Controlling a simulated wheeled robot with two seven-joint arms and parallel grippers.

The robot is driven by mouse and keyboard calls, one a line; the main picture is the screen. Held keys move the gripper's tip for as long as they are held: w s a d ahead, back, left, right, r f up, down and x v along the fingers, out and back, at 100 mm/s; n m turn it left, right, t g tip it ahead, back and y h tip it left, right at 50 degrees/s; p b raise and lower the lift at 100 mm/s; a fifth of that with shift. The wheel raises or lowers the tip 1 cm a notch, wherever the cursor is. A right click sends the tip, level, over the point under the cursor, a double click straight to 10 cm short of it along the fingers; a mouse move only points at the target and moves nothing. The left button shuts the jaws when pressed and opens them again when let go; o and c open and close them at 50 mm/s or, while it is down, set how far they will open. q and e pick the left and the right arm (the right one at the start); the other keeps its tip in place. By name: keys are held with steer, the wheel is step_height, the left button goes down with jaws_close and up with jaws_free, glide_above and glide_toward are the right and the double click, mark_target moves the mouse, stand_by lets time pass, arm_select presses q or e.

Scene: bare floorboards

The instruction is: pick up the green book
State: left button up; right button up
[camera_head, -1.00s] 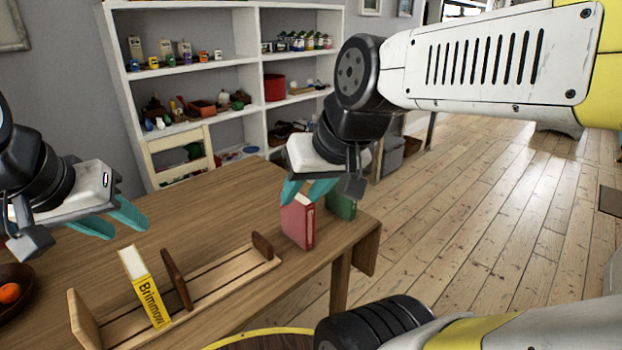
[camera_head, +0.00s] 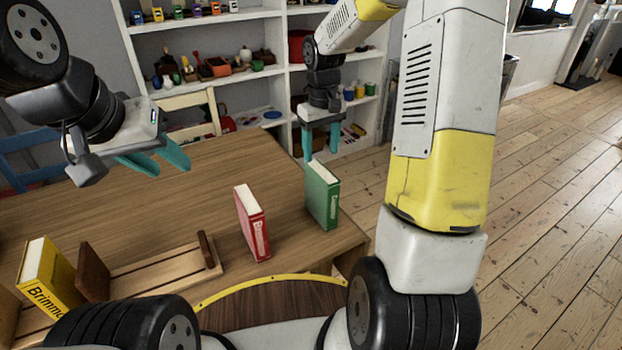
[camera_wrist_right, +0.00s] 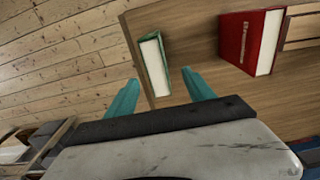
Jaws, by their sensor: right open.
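The green book (camera_head: 322,196) stands upright on the wooden table near its right end. In the right wrist view the green book (camera_wrist_right: 154,64) shows its white page edge, just beyond the gap between my fingers. My right gripper (camera_head: 320,145) is open and empty, pointing down just above and behind the green book; its teal fingers also show in the right wrist view (camera_wrist_right: 160,90). I see no contact with the book. My left gripper (camera_head: 163,161) hangs over the left part of the table, its teal fingers apart with nothing between them.
A red book (camera_head: 252,222) stands upright left of the green one. A wooden book rack (camera_head: 150,275) with a yellow book (camera_head: 47,278) is at the front left. White shelves (camera_head: 270,85) and a pale chair (camera_head: 190,112) stand behind the table (camera_head: 130,215). Open floor lies to the right.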

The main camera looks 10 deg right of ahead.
mark_target(322, 170)
steer(key=f, duration=0.3)
steer(key=w+f, duration=0.1)
steer(key=f, duration=0.5)
steer(key=shift+w+d+f, duration=0.2)
steer(key=shift+d+f, duration=0.1)
steer(key=shift+d, duration=0.05)
jaws_close()
steer(key=shift+r, duration=0.1)
stand_by(0.9)
